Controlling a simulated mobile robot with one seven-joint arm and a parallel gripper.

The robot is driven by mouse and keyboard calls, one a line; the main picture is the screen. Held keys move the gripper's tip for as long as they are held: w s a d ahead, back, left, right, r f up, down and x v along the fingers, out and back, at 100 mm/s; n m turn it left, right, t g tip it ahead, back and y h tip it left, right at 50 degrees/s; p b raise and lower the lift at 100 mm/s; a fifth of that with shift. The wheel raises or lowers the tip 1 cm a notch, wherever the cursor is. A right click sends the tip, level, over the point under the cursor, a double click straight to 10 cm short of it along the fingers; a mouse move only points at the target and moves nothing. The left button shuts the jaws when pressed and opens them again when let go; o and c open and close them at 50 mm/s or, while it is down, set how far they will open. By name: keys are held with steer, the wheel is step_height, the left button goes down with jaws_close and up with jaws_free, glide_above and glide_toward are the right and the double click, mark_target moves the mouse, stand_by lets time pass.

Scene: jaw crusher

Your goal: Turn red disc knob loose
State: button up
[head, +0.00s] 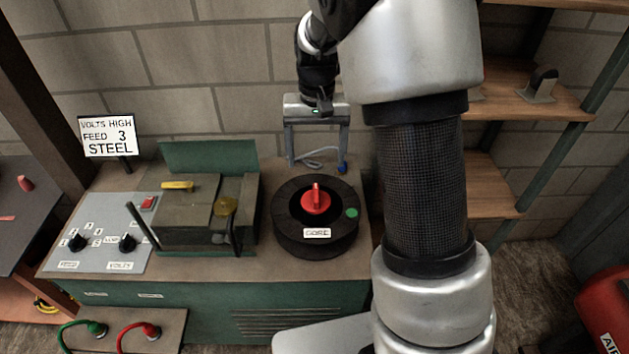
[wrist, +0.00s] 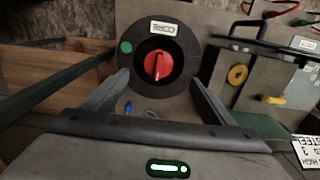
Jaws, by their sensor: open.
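The red disc knob (head: 315,200) sits at the centre of a round black reel (head: 285,228) on the bench top. A raised red grip bar crosses its face. The wrist view shows the knob (wrist: 158,67) face-on, with its bar roughly upright in the picture. My gripper (head: 317,163) is open and empty, behind and above the reel in the head view. In the wrist view the fingertips of my gripper (wrist: 160,77) appear on either side of the knob, apart from it. Nothing hides the knob.
The reel carries a white label (head: 317,233) and a green dot (head: 351,213). A green-lidded machine box (head: 180,225) with a yellow knob stands left of the reel. A dial panel (head: 100,232) is farther left. A grey cable (head: 318,153) lies behind the reel.

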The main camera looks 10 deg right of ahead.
mark_target(317, 198)
step_height(317, 198, down, 15)
steer(key=shift+f, duration=0.1)
stand_by(0.3)
steer(key=c, duration=1.1)
steer(key=shift+f+b, duration=0.1)
steer(key=shift+b, duration=0.2)
steer(key=n, duration=0.1)
steer(key=n+b, duration=0.1)
steer(key=n, duration=0.1)
steer(key=shift+d+f+n+b, duration=0.1)
steer(key=shift+d+n+b, duration=0.2)
steer(key=shift+d, duration=0.05)
steer(key=shift+d+n, duration=0.1)
steer(key=shift+n, duration=0.5)
